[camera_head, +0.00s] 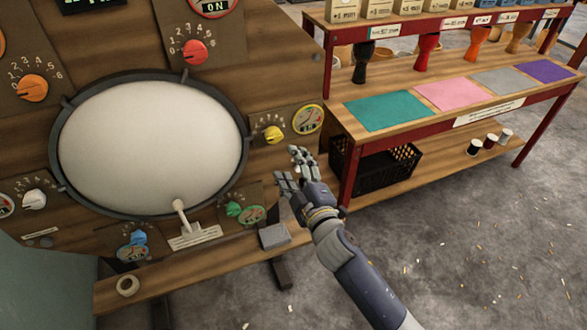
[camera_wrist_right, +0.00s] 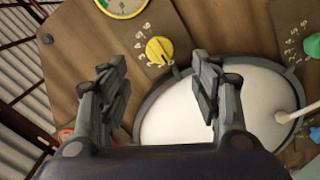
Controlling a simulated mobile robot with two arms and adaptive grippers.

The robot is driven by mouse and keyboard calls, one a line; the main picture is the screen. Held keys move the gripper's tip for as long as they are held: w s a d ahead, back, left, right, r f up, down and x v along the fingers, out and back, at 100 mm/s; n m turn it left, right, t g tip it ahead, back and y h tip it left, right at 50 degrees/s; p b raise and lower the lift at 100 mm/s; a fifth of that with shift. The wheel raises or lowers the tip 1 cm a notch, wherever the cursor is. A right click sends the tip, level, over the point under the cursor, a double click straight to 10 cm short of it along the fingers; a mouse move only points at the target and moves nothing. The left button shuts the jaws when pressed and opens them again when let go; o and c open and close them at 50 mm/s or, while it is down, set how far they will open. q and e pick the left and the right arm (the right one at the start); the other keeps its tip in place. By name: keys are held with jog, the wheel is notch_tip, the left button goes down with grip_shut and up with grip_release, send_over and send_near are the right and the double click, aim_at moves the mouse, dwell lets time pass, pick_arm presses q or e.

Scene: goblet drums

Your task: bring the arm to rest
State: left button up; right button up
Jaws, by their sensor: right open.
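My right gripper (camera_head: 296,170) is open and empty, just in front of the wooden panel near its lower right edge. In the right wrist view its two fingers (camera_wrist_right: 155,95) stand wide apart with nothing between them. Beyond them are a yellow knob (camera_head: 274,134), which also shows in the right wrist view (camera_wrist_right: 159,50), and the large white drum skin (camera_head: 150,140). My right arm reaches up from the bottom of the head view. My left gripper is not in view.
Around the skin are a red knob (camera_head: 195,51), an orange knob (camera_head: 32,88) and a green knob (camera_head: 236,210). A grey block (camera_head: 274,236) and a tape roll (camera_head: 128,285) sit on the ledge. At right, a red-framed bench (camera_head: 345,160) holds goblet drums and coloured mats; a black crate (camera_head: 385,168) is below.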

jog(key=shift+s+d, duration=0.15)
jog(key=shift+s, duration=0.25)
jog(key=s+d+f+m+g+h, duration=0.1)
jog(key=s+d+f+m+g, duration=0.15)
jog(key=f, duration=0.95)
jog(key=s+d+f+m+g+h, duration=0.2)
jog(key=d+f, duration=0.2)
jog(key=f, duration=0.8)
jog(key=s+d+f+m+g+h, duration=0.1)
jog(key=s+d+f+g, duration=0.1)
jog(key=s+f, duration=0.45)
jog(key=s+d+f+m+g, duration=0.2)
jog(key=s+d+f, duration=0.15)
jog(key=f, duration=0.55)
jog(key=s+d+f+m+g, duration=0.2)
jog(key=s+f, duration=0.3)
jog(key=s, duration=0.7)
jog(key=s+d+f+m+g+h, duration=0.1)
jog(key=s+f, duration=0.5)
jog(key=s, duration=0.6)
jog(key=s+d+f+m+g, duration=0.3)
jog(key=s+f, duration=0.3)
jog(key=s, duration=0.7)
jog(key=shift+d+g+h, duration=0.3)
jog(key=shift+d+g, duration=0.4)
jog(key=shift+g, duration=0.15)
jog(key=shift+w, duration=0.1)
